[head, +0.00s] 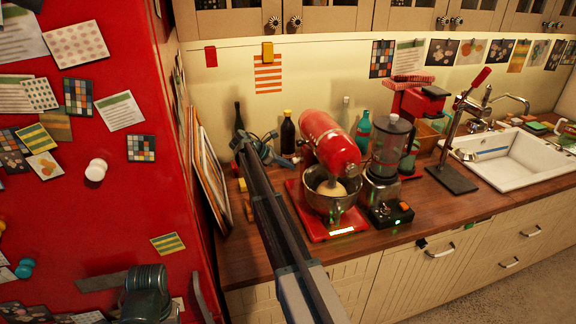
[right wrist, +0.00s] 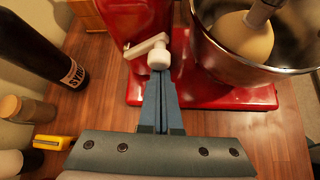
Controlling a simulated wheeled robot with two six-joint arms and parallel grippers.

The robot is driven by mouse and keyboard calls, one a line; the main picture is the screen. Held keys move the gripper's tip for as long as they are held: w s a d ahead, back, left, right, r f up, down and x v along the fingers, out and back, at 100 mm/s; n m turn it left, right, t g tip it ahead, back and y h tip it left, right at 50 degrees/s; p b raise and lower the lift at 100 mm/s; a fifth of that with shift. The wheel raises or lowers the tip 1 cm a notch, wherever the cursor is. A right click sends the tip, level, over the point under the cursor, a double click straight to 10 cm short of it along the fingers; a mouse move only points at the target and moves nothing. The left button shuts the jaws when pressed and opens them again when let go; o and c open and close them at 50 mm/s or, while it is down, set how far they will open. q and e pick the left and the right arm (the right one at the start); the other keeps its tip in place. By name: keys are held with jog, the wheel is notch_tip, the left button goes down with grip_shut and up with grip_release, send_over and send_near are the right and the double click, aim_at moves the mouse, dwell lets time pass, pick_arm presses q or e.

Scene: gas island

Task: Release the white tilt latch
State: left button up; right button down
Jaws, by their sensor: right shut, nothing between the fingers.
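The white tilt latch (right wrist: 146,46) is a short lever with a round knob (right wrist: 159,58) at its end, on the side of the red stand mixer (head: 331,143). In the right wrist view it sticks out sideways from the mixer's red column (right wrist: 133,20). My right gripper (right wrist: 160,80) is shut and empty, with its fingertips right at the knob's underside; I cannot tell whether they touch. In the head view, my right arm reaches up to the mixer's left side, and the latch cannot be made out there.
The mixer's metal bowl (right wrist: 208,48) stands close right of my fingers. A dark bottle (right wrist: 42,47), a jar (right wrist: 27,109) and a yellow item (right wrist: 53,142) are at left. A blender (head: 386,165) stands right of the mixer; the red fridge (head: 120,190) is at left.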

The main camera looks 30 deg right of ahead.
pick_arm(q)
jog(key=shift+w+r+p, duration=0.15)
jog(key=shift+r+p, duration=0.55)
jog(key=shift+p, duration=0.05)
pick_arm(e)
jog(key=shift+w+d+r, duration=0.1)
jog(key=shift+w+r, duration=0.05)
jog(key=shift+r, duration=0.55)
pick_arm(q)
jog(key=shift+r, duration=0.1)
pick_arm(e)
jog(key=shift+r, duration=0.1)
pick_arm(q)
notch_tip(320, 180, up, 6)
jog(key=a+p, duration=0.2)
jog(key=p, duration=0.3)
jog(key=shift+w+p, duration=0.25)
jog(key=shift+p, duration=0.15)
pick_arm(e)
jog(key=w+v, duration=0.1)
jog(key=v, duration=0.9)
jog(key=shift+w+f, duration=0.15)
jog(key=shift+f, duration=0.15)
